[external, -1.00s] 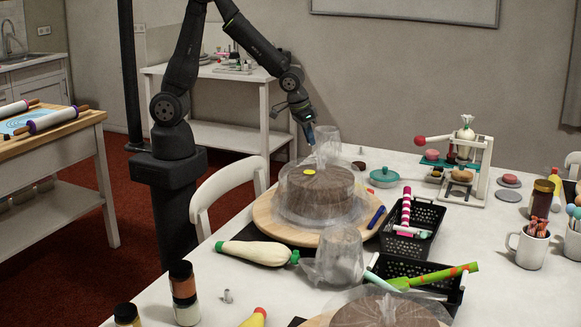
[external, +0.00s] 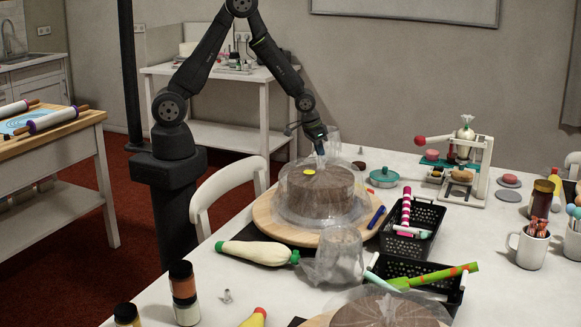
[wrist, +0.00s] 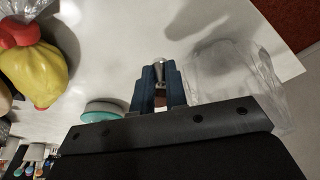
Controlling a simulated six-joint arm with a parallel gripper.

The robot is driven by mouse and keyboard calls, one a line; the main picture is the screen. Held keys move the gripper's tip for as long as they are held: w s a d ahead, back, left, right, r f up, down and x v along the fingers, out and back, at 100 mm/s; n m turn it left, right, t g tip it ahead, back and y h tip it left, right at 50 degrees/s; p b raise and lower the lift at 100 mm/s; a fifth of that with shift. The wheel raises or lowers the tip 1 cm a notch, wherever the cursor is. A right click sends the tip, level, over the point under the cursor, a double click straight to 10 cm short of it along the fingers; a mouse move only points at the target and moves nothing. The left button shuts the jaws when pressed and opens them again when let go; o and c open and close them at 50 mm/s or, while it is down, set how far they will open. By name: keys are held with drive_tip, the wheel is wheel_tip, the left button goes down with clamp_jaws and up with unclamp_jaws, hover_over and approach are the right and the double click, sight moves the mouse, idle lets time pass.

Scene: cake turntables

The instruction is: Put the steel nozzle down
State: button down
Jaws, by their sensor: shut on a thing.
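My gripper (wrist: 160,82) has its blue fingers shut on the steel nozzle (wrist: 159,70), a small shiny cone that pokes out between the fingertips. White tabletop lies beyond it in the wrist view. In the external view my gripper (external: 320,151) points down behind the wrapped cake (external: 318,192), beside a clear plastic cover. The nozzle cannot be made out there. I cannot tell whether it touches the table.
A clear plastic cover (wrist: 232,72) stands right of the fingers in the wrist view. A teal-rimmed round dish (wrist: 102,110) and a yellow bag (wrist: 32,70) are at left. The wooden turntable (external: 262,222) bears the cake. Bare table lies ahead of the fingertips.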

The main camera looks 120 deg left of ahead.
drive_tip(key=shift+f, duration=1.7)
drive_tip(key=shift+f, duration=0.1)
drive_tip(key=c, duration=1.4)
unclamp_jaws()
drive_tip(key=shift+c, duration=0.2)
drive_tip(key=v, duration=1.2)
drive_tip(key=x, duration=1.2)
